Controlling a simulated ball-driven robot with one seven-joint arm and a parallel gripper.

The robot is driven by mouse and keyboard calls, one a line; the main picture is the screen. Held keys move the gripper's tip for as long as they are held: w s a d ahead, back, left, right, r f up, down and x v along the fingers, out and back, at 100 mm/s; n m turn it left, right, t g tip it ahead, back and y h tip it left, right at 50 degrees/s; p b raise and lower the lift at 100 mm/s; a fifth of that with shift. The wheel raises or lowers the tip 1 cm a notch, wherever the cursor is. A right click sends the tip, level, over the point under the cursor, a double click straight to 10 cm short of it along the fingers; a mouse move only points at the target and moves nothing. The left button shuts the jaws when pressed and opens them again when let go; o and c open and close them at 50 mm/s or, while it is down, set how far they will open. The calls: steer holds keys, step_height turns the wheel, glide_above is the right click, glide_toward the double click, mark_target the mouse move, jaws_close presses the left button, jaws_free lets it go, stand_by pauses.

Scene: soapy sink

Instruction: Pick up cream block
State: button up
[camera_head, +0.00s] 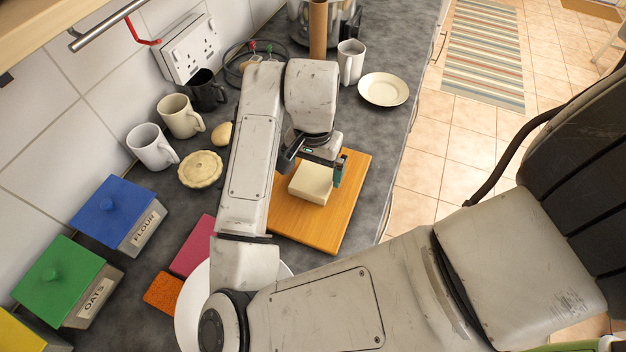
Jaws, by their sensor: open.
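The cream block (311,184) lies on an orange-brown wooden board (318,232) on the dark grey counter. It is a pale, flat, roughly square block. My gripper (314,166) is just above the block, at its far side in the picture. The gripper is open, with a teal-tipped finger at the right and a dark finger at the left. I cannot tell whether the fingers touch the block. My arm hides part of the board's left side.
A pie (201,169), a potato-like item (222,134) and mugs (181,116) stand left of my arm. A saucer (383,89) and a white mug (350,62) stand behind the board. Flour (113,205) and oats (60,275) boxes are at left. The counter edge is right of the board.

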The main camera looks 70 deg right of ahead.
mark_target(314, 178)
steer(key=shift+f, duration=1.6)
steer(key=c, duration=0.9)
